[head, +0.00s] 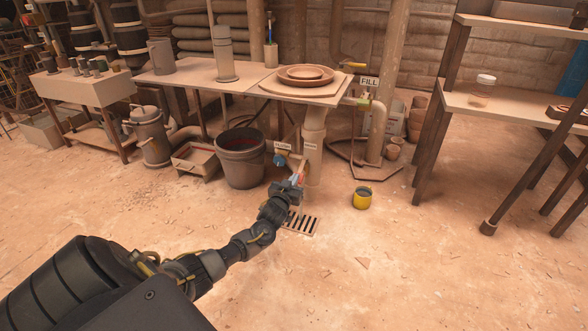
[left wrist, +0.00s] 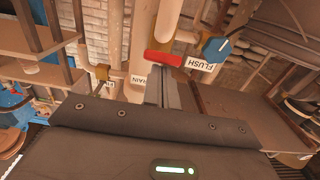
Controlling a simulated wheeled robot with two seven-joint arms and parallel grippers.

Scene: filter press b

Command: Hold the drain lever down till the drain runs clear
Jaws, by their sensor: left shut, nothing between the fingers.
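The red lever (left wrist: 164,58) shows in the left wrist view on the pipe, just beyond my fingertips, beside the DRAIN label (left wrist: 139,80). I cannot tell whether my fingers touch it. My left gripper (head: 297,182) is shut and empty at the lower pipe (head: 314,165) under the bench; its fingers also show in the left wrist view (left wrist: 161,88). In the head view the gripper covers most of the lever. The floor grate (head: 300,223) lies below. I can make out no stream of liquid. My right gripper is out of view.
A blue valve handle (left wrist: 216,50) with a FLUSH label (left wrist: 200,65) sits close to the red lever. The floor in front is open.

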